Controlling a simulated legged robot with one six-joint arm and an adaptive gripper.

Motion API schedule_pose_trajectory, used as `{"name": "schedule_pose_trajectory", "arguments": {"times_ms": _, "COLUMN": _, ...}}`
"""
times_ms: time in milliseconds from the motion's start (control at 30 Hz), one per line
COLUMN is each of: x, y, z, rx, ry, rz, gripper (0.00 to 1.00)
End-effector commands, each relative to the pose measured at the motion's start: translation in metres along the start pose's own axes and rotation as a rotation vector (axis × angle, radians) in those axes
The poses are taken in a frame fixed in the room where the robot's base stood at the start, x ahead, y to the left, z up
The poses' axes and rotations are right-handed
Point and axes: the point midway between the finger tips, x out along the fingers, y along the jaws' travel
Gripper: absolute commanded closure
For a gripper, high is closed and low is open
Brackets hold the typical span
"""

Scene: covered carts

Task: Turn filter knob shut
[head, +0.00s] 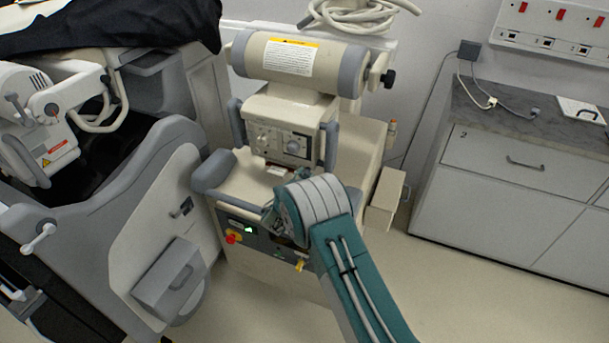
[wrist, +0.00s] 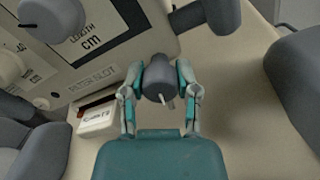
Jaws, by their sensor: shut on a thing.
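A dark grey cylindrical knob with a pale pointer (wrist: 158,77) stands up in the middle of the wrist view, below the panel marked "FILTER SLOT". I take it to be the filter knob. My gripper (wrist: 160,88) has its two teal-and-grey fingers on either side of the knob, shut on it. A slot with a pale labelled filter piece (wrist: 96,119) lies to the left of the gripper. In the head view my arm covers the knob and my fingers, in front of the beige machine (head: 289,117).
A panel with dials (wrist: 85,35) is close at the upper left. A grey handle (wrist: 222,15) is at the upper right.

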Motion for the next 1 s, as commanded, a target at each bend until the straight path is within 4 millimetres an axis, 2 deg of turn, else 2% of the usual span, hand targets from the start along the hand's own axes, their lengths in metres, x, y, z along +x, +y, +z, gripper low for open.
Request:
{"name": "schedule_pose_trajectory", "arguments": {"times_ms": 600, "x": 0.0006, "y": 0.0, "z": 0.0, "rx": 0.577, "ry": 0.001, "rz": 0.004, "gripper": 1.0}}
{"name": "schedule_pose_trajectory", "arguments": {"times_ms": 1000, "x": 0.0006, "y": -0.0015, "z": -0.0007, "rx": 0.83, "ry": 0.002, "rz": 0.002, "gripper": 1.0}}
